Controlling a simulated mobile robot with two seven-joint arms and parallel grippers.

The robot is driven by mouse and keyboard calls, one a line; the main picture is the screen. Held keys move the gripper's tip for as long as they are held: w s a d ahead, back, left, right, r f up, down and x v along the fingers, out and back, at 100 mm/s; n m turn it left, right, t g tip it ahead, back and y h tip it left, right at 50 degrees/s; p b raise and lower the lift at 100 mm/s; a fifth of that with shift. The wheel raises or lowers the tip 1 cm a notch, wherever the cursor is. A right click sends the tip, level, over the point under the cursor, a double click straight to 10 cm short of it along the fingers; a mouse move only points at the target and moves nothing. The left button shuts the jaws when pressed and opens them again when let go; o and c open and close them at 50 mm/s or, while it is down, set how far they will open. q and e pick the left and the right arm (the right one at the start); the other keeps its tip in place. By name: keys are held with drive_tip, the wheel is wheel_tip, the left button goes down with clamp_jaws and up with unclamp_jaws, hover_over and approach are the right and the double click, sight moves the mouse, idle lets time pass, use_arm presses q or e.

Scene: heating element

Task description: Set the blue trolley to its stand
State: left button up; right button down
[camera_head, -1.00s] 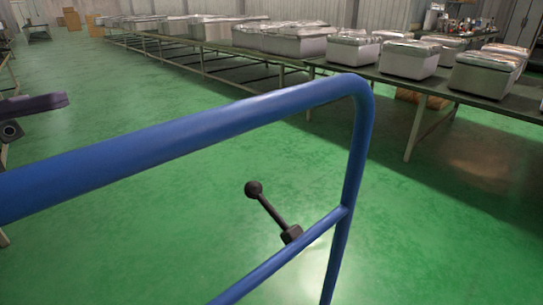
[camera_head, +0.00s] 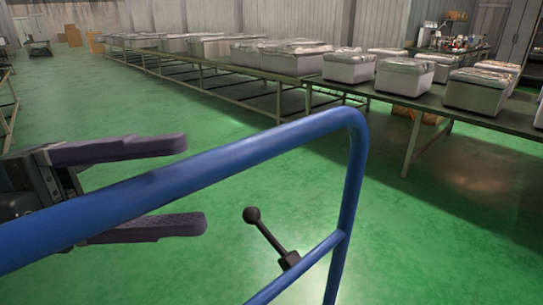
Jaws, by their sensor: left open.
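The blue trolley's tubular handle frame (camera_head: 228,153) fills the foreground, with a top bar running from lower left to a bend at right and down a post. A black lever with a ball knob (camera_head: 268,235) is fixed to its lower bar. My left gripper (camera_head: 196,183) is open at the left. Its two dark fingers lie one above and one below the top bar in the picture, and the bar hides part of the lower finger. I cannot tell whether they touch the bar. The trolley's stand cannot be made out. My right gripper is not in view.
Long tables (camera_head: 425,102) with several metal boxes (camera_head: 404,77) run along the back and right. Cardboard boxes (camera_head: 74,37) stand far at the back left. The green floor (camera_head: 150,105) between is clear.

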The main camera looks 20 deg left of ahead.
use_arm(q)
clamp_jaws()
idle(0.4)
idle(0.9)
